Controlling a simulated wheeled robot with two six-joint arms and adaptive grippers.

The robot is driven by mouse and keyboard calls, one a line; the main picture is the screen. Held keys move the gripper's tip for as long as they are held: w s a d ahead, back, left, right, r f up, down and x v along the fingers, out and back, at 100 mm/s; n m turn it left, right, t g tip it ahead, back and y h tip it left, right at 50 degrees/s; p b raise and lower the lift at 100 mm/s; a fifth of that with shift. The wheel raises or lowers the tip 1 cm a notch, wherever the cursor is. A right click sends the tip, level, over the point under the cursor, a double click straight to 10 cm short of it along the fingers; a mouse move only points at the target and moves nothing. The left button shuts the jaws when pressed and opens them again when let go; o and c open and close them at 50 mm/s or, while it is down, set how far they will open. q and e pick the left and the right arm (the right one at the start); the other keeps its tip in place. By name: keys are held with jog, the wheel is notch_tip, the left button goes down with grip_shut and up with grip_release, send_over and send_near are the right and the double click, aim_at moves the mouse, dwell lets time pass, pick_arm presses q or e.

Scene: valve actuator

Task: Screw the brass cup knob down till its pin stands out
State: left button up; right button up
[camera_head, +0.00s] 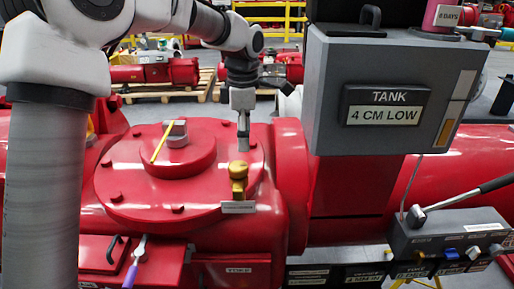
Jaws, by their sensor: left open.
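The brass cup knob (238,172) stands upright near the right front edge of the red round cover of the actuator (125,190). No pin can be made out at the knob. My right gripper is not in view.
A grey box labelled "TANK 4 CM LOW" (387,106) rises right of the knob. A grey block with a lever (445,236) is at lower right. A purple-handled tool (134,266) lies at front left. A raised hub with a yellow strip (178,155) is left of the knob.

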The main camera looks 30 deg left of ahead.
aim_at(238, 166)
pick_arm(q)
jog(key=s+f, duration=0.1)
jog(key=s+f+p, duration=0.1)
jog(key=s, duration=0.1)
jog(key=s+f+p, duration=0.1)
jog(key=s, duration=0.1)
jog(key=shift+s+f, duration=0.1)
jog(key=shift+f, duration=0.3)
jog(key=w+f, duration=0.3)
jog(key=shift+s+r, duration=0.3)
jog(key=shift+s, duration=0.3)
jog(key=c, duration=0.9)
jog(key=shift+c, duration=1.3)
jog(key=shift+f, duration=0.1)
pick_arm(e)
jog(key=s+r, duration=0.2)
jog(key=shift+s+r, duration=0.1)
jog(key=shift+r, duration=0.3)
